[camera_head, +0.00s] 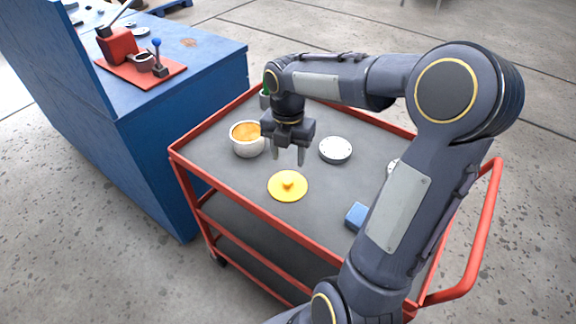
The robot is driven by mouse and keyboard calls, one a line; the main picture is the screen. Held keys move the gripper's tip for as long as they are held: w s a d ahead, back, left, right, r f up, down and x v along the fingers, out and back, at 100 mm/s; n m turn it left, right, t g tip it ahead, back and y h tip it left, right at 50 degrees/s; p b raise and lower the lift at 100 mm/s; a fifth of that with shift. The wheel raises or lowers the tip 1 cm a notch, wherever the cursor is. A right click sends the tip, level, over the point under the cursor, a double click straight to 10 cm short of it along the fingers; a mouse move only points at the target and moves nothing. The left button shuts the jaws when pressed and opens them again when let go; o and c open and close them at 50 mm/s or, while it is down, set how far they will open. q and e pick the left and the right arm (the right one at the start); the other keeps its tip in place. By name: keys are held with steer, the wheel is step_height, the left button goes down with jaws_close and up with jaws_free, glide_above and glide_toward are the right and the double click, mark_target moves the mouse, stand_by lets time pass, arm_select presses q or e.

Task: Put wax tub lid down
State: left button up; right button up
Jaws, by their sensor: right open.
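The yellow wax tub lid (288,186) lies flat on the grey top of the red-framed cart, with its small knob facing up. My right gripper (288,158) points down above the cart, behind the lid and to the right of the tub. Its fingers are apart with nothing between them. My left gripper is not in view.
The cart (223,175) has a raised red rim. A blue bench (160,110) holding a red fixture (130,55) stands left.

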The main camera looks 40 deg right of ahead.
steer(key=s+a+r+m+t+y, duration=0.1)
steer(key=s+a+r+m+t, duration=0.2)
steer(key=s+a+r+m, duration=0.55)
steer(key=s+a+f+m+t+y, duration=0.2)
steer(key=s+m, duration=0.6)
steer(key=m, duration=0.9)
step_height(320, 180, down, 4)
steer(key=shift+a+r+t+y, duration=0.1)
steer(key=shift+a+t+y, duration=0.25)
steer(key=shift+a, duration=0.85)
steer(key=shift+m, duration=0.25)
step_height(320, 180, up, 4)
steer(key=p, duration=0.4)
steer(key=shift+r, duration=0.1)
